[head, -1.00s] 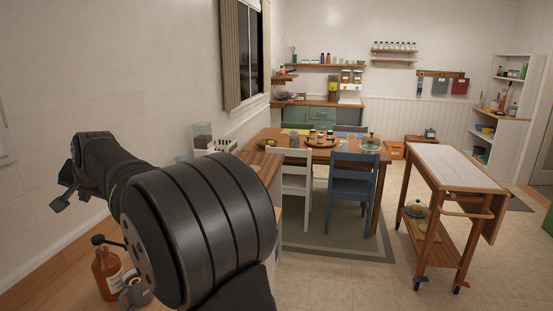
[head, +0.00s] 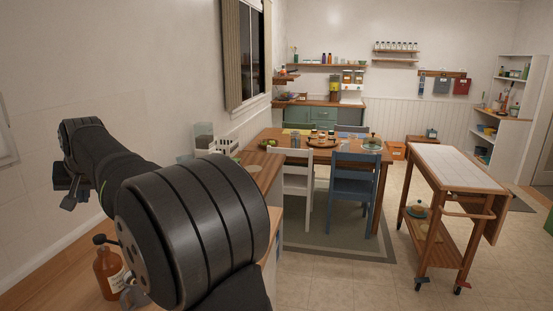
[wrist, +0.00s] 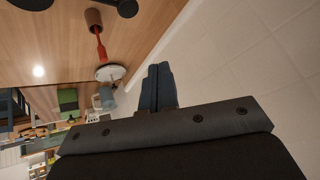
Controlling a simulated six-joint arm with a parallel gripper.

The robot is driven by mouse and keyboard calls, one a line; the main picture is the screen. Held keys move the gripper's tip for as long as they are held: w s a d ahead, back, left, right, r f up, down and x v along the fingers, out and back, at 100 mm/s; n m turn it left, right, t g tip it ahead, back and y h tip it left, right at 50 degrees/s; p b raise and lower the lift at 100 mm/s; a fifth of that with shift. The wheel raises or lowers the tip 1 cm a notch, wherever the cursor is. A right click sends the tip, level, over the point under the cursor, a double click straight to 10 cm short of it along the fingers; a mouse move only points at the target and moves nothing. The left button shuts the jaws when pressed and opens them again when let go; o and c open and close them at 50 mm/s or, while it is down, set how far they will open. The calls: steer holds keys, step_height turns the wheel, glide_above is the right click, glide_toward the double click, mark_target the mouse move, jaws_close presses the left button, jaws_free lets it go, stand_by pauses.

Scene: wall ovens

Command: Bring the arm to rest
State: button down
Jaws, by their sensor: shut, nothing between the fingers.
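My gripper (head: 70,198) is at the far left of the head view, held out at the end of my dark arm, above the wooden counter and close to the pale wall. In the wrist view my gripper (wrist: 158,80) shows its dark fingers pressed together, shut and empty. Nothing touches the fingers. My large arm joint fills the lower left of the head view and hides part of the counter.
A table (head: 264,146) with chairs stands beyond. A wooden cart (head: 452,165) stands right. Tiled floor lies between.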

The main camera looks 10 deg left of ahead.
steer(key=shift+s+d+r+n+h, duration=0.35)
steer(key=shift+n+h, duration=0.1)
steer(key=shift+n, duration=0.55)
steer(key=shift+s+d+r+n+h, duration=0.35)
steer(key=shift+n+h, duration=0.1)
steer(key=shift+n, duration=0.55)
